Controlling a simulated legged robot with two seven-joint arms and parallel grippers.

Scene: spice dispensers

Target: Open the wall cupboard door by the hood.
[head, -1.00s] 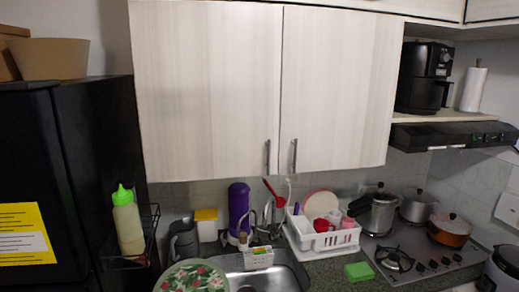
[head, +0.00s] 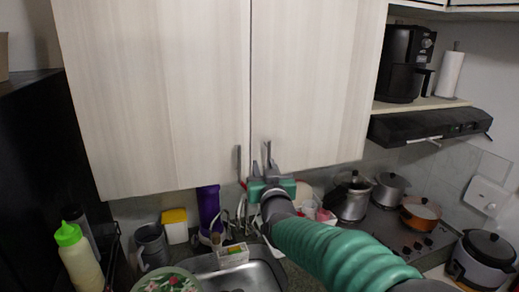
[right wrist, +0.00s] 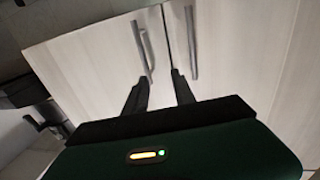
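The wall cupboard has two pale wood doors. The right door (head: 310,80), nearer the hood (head: 430,124), is closed, with a vertical metal handle (head: 267,152) at its lower left corner. My right gripper (head: 264,172) is just below that handle, fingers pointing up at the door. In the right wrist view, which looks upside down, the open fingers (right wrist: 161,80) are apart, with the hood-side door's handle (right wrist: 143,48) close to the left fingertip. I cannot tell whether they touch. The left door's handle (right wrist: 191,42) is outside the right finger. My left gripper is not in view.
Below are a sink (head: 235,276), a purple flask (head: 209,208), and a dish rack mostly hidden by my arm. Pots (head: 350,196) stand on the stove at right. A black air fryer (head: 405,62) sits on the shelf above the hood. A dark fridge (head: 40,140) is at left.

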